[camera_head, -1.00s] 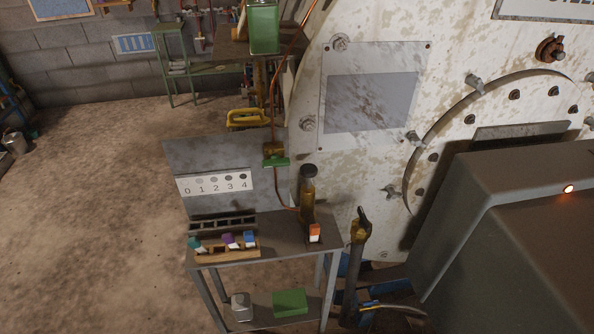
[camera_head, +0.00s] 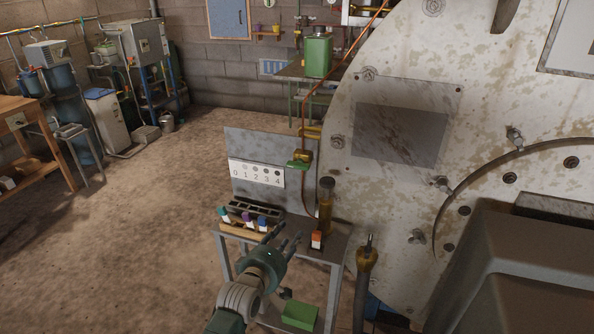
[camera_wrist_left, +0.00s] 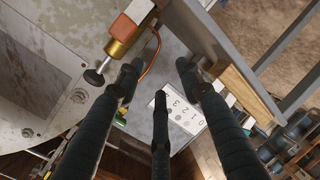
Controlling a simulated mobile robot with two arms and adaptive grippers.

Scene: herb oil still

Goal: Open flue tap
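None of the taps is labelled, so I cannot tell which is the flue tap. A brass valve with a green handle (camera_head: 300,164) sits on the copper pipe above the small table. A brass cylinder with a dark knob (camera_head: 326,205) stands on the table's back right; it also shows in the left wrist view (camera_wrist_left: 118,45). A post with a brass fitting (camera_head: 367,258) stands right of the table. My left gripper (camera_head: 283,241) is over the table's front, fingers spread and empty; its fingers also show in the left wrist view (camera_wrist_left: 160,90). My right gripper is out of view.
The large boiler (camera_head: 470,60) bounds the right; open floor lies left.

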